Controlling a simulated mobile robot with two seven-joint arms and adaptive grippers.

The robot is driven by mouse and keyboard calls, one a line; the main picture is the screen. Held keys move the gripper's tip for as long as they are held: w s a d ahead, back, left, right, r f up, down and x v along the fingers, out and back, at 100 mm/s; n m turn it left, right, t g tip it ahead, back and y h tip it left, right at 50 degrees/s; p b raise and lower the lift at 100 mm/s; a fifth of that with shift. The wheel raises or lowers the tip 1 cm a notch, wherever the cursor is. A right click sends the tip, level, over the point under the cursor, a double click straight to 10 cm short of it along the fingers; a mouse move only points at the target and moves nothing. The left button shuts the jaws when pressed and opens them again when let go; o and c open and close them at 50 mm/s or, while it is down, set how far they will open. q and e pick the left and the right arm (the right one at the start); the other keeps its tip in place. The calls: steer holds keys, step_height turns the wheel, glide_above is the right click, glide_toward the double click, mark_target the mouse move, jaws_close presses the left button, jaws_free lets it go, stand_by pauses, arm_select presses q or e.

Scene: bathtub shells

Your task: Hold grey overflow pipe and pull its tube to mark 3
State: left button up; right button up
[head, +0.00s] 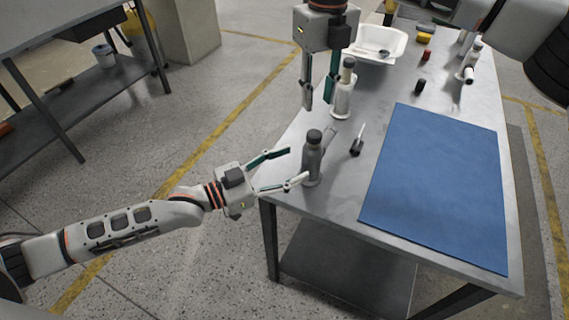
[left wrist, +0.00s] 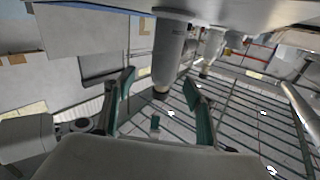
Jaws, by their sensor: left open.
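The grey overflow pipe (head: 312,165) stands upright near the table's left edge, with a dark cap on top. My left gripper (head: 297,164) is open beside it, its fingers pointing at the pipe from the left. In the left wrist view the grey pipe (left wrist: 168,65) appears upside down, ahead of and between the spread fingers; I see no contact. My right gripper (head: 318,104) points down with its fingers apart, behind the grey pipe and just left of a paler pipe (head: 343,96). Any mark numbers on the grey pipe are too small to read.
A small dark object with a pale stem (head: 357,142) lies right of the grey pipe. A blue mat (head: 437,185) covers the table's near right. A white tray (head: 378,45) and several small parts are farther back.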

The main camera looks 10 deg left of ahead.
mark_target(303, 158)
arm_select(q)
steer(key=shift+w+a+f+n, duration=0.2)
steer(key=shift+w+a+n, duration=0.05)
steer(key=shift+a+n, duration=0.15)
steer(key=shift+x, duration=3.85)
steer(key=c, duration=1.3)
arm_select(e)
steer(key=o, duration=0.4)
step_height(303, 158, down, 10)
steer(key=m, duration=0.9)
steer(key=shift+r, duration=0.2)
